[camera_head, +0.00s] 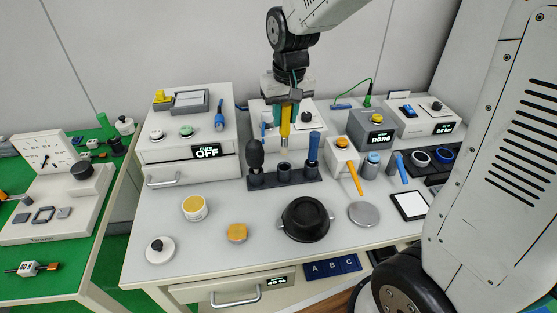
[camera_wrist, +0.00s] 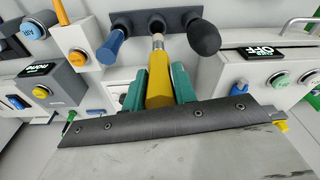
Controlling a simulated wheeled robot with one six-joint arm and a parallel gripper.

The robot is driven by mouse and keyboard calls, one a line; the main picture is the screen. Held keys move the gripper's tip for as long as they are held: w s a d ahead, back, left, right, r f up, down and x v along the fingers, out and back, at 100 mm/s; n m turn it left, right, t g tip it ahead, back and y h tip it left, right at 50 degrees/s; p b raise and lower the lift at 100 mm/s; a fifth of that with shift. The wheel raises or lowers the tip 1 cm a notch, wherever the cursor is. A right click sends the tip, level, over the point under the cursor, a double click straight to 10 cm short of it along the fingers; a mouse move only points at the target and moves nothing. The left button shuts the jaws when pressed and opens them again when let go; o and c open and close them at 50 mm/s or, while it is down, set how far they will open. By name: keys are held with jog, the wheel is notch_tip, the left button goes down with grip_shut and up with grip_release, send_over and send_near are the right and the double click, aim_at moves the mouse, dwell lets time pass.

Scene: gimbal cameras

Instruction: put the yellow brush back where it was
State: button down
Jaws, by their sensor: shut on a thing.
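The yellow brush (camera_head: 285,131) hangs upright from my gripper (camera_head: 285,119), its pale metal end pointing down. My gripper's two teal fingers are shut on it. A dark rack (camera_head: 313,181) stands on the table below, with a black-handled tool (camera_head: 256,155) in its left place and a blue-handled tool (camera_head: 314,147) in its right place. The middle place looks empty. The brush's lower end shows just above and behind the middle place, apparently apart from it. In the wrist view, the yellow brush (camera_wrist: 158,86) points toward the middle of the rack (camera_wrist: 177,19).
A box with an OFF display (camera_head: 190,135) stands left of the rack. An orange-button box (camera_head: 343,154) stands close at its right.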

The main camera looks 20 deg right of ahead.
aim_at(285, 145)
notch_tip(285, 145, down, 9)
jog(key=shift+f, duration=0.2)
dwell(0.3)
jog(key=shift+f, duration=0.1)
jog(key=c, duration=1.1)
grip_release()
